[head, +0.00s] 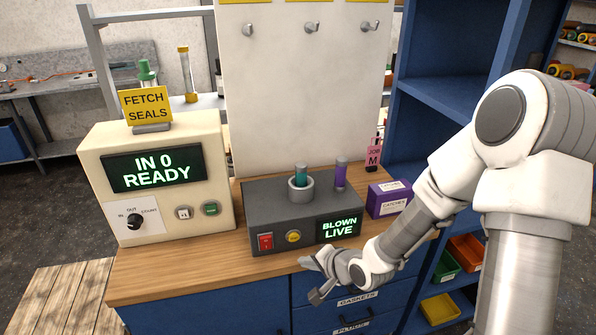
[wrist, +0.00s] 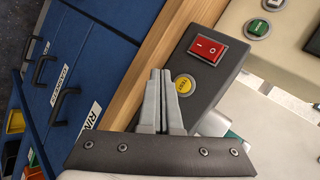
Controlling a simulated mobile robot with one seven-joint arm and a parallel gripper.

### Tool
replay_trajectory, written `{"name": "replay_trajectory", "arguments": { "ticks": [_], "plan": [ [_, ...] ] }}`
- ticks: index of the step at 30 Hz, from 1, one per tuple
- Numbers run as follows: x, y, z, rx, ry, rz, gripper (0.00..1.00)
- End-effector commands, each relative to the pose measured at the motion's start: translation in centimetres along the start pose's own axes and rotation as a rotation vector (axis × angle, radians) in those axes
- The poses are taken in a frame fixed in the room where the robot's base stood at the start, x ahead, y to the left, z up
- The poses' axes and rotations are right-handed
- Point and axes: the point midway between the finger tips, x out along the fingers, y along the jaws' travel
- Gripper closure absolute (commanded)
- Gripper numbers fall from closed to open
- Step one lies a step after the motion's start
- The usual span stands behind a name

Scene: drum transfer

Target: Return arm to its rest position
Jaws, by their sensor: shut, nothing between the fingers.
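My arm reaches in from the right in the head view. My gripper (head: 316,295) hangs in front of the bench's front edge, below the dark grey device (head: 262,212). In the wrist view my gripper (wrist: 160,75) has its two grey fingers together, with nothing between them. The gripper appears apart from the device and the drawers.
A cream machine (head: 155,185) reading "IN 0 READY" stands at left on the wooden benchtop (head: 180,270). A purple box (head: 388,199) sits at right. Blue drawers (head: 390,322) lie below. A blue shelf (head: 445,95) with coloured bins stands near my arm.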

Motion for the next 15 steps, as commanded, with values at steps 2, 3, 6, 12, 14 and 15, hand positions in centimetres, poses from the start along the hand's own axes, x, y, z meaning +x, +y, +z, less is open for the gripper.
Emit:
{"name": "replay_trajectory", "arguments": {
  "ticks": [2, 3, 6, 12, 14, 15],
  "plan": [
    [-0.2, 0.0, -0.2, -0.016, 0.007, 0.011, 1.00],
    [-0.5, 0.0, -0.5, -0.035, 0.013, 0.024, 1.00],
    [-1.9, 0.0, -1.5, -0.113, 0.043, 0.083, 1.00],
    [-7.0, -0.3, -4.5, -0.323, 0.122, 0.264, 1.00],
    [-8.8, -0.5, -5.2, -0.376, 0.141, 0.317, 1.00],
    [-10.1, -0.7, -5.5, -0.409, 0.152, 0.350, 1.00]
  ]
}}
